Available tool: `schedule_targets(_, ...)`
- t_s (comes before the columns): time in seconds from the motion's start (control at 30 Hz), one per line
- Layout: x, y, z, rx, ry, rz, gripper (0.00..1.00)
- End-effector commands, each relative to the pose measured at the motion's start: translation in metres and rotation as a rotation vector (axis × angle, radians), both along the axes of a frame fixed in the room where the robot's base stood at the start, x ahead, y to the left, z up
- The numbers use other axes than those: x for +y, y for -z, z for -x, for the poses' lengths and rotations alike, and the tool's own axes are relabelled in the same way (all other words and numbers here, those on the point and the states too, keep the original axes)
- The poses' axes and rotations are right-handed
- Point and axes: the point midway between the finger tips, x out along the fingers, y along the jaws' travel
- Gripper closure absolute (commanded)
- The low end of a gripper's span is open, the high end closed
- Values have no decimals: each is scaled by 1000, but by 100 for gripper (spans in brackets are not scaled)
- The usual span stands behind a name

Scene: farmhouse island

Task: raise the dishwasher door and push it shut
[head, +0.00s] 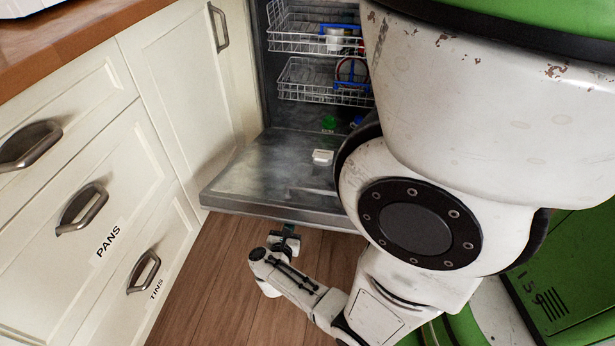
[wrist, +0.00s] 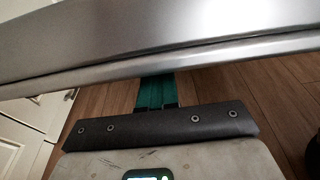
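The dishwasher door (head: 262,178) is folded down, about level, with its inner side facing up. Its front edge (head: 285,211) also crosses the upper part of the wrist view as a broad metal band (wrist: 160,48). My gripper (head: 287,236) is low at the outer side of this edge, near its middle. In the wrist view the teal fingers (wrist: 156,92) lie side by side with no clear gap, and they look shut and empty. Their tips pass out of sight behind the door's edge. I cannot tell whether they touch the door.
Two wire racks (head: 318,82) with some dishes are inside the dishwasher. White cabinets and drawers (head: 75,215) stand close on the left, with handles sticking out. Wooden floor (head: 215,290) is clear below the door. My arm hides the right side of the dishwasher.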

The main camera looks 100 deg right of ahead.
Motion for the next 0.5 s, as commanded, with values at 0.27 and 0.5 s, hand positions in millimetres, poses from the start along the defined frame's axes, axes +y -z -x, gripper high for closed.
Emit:
schedule_targets(0.27, -9, -57, 3, 0, 0, 2, 100)
schedule_targets(0.5, -11, -66, 4, 1, 0, 0, 100)
